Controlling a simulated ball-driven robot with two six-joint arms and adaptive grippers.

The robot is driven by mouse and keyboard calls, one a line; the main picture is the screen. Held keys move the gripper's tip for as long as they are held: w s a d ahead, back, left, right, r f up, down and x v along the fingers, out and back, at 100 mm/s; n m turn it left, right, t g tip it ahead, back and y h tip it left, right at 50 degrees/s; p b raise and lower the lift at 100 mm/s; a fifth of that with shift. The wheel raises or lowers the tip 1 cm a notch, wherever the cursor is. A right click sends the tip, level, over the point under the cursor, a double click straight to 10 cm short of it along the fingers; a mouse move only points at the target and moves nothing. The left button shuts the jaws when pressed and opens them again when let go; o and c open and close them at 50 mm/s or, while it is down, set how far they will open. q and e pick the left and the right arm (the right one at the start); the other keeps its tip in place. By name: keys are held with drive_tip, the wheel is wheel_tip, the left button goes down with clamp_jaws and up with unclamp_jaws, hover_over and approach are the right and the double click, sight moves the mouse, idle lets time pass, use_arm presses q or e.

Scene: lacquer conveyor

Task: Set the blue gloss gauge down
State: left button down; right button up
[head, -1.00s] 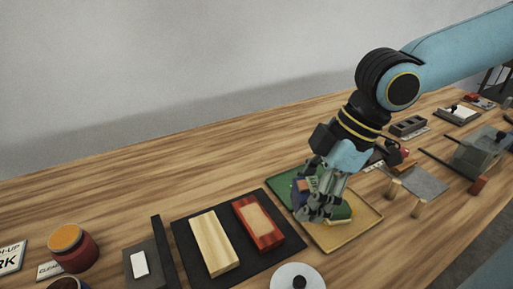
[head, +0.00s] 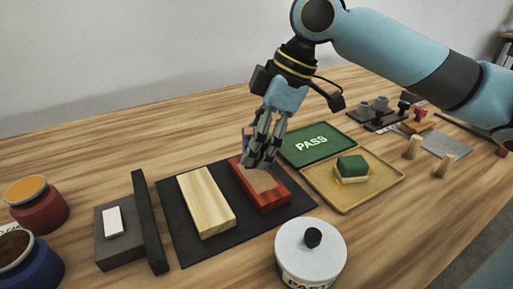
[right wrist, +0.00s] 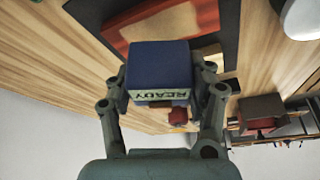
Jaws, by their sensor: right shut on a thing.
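The blue gloss gauge (right wrist: 158,68) is a small blue block with a pale face reading "READY". In the right wrist view it sits between the two fingers of my right gripper (right wrist: 160,95), which is shut on it. I cannot tell whether the gauge touches anything below. My left gripper is not in view.
The red-framed panel and a pale wooden block (head: 206,203) lie on a black mat (head: 172,220). To the right are a green "PASS" plate (head: 296,157) and a tan tray (head: 352,204) holding a green-topped block (head: 351,168). A lidded white jar (head: 310,262) stands in front.

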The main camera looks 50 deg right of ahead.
drive_tip(key=shift+f+b, duration=0.3)
drive_tip(key=shift+f, duration=1.45)
drive_tip(key=shift+f, duration=0.15)
drive_tip(key=o, duration=1.4)
drive_tip(key=shift+o, duration=0.2)
